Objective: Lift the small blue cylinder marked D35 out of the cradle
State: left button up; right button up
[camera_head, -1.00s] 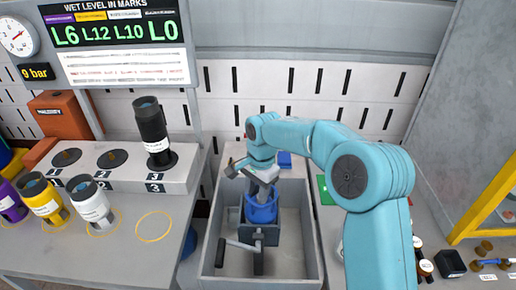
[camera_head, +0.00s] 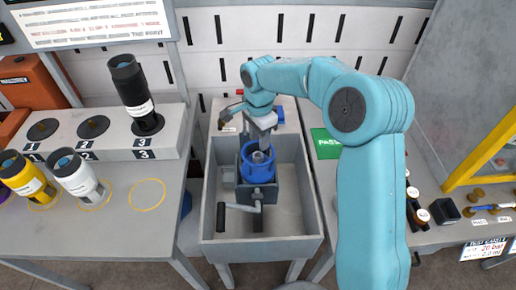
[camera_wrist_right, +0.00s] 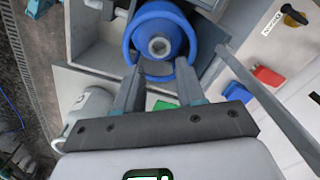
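The small blue cylinder (camera_head: 257,170) sits upright in the grey cradle (camera_head: 245,197) inside a grey tray; its D35 mark is not readable. In the right wrist view the blue cylinder (camera_wrist_right: 180,38) shows from above, with a grey round middle and a blue loop around its near side. My right gripper (camera_head: 265,130) is just above and behind it in the head view. In the wrist view its two fingers (camera_wrist_right: 158,80) are spread apart at the near edge of the blue loop, with nothing clearly held; contact cannot be told. My left gripper is out of view.
A black cylinder (camera_head: 132,90) stands on the block at left, with yellow (camera_head: 27,180) and white (camera_head: 75,178) ones below. A green PASS pad (camera_head: 325,143) lies right.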

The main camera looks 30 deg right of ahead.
send_over(258, 172)
jog(key=w+d, duration=0.2)
jog(key=w, duration=0.1)
jog(key=f, duration=0.5)
jog(key=shift+s+d+f, duration=0.1)
jog(key=shift+d+f, duration=0.1)
jog(key=shift+f, duration=0.05)
jog(key=shift+w+f, duration=0.2)
jog(key=shift+f, duration=0.35)
jog(key=shift+s, duration=0.1)
jog(key=shift+r, duration=0.1)
jog(key=shift+c, duration=0.4)
grip_shut()
